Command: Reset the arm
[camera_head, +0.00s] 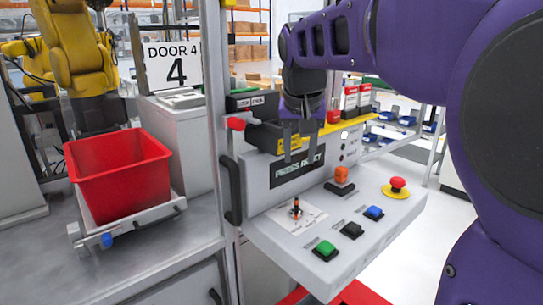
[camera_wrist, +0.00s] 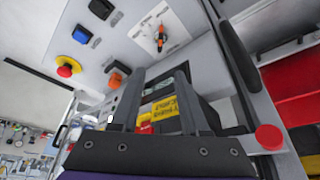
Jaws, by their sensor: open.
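My purple arm reaches in from the right in the head view. My gripper (camera_head: 298,150) points down, open with nothing between its fingers, in front of the grey control box above the sloped panel (camera_head: 275,238). The panel carries a green button (camera_head: 325,249), a black button (camera_head: 351,230), a blue button (camera_head: 374,212), an orange switch (camera_head: 341,175), a red mushroom button (camera_head: 397,184) and a selector with an orange-tipped knob (camera_head: 296,208). The box's sign appears to read "PRESS RESET" (camera_head: 297,170). A yellow arm (camera_head: 75,50) stands at the left. The wrist view shows my open gripper (camera_wrist: 160,82).
A red bin (camera_head: 118,175) sits on a grey tray on the left bench. A metal post (camera_head: 217,100) and black door handle (camera_head: 231,190) stand left of the panel. A red knob (camera_head: 236,124) juts out near my gripper. Space above the buttons is clear.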

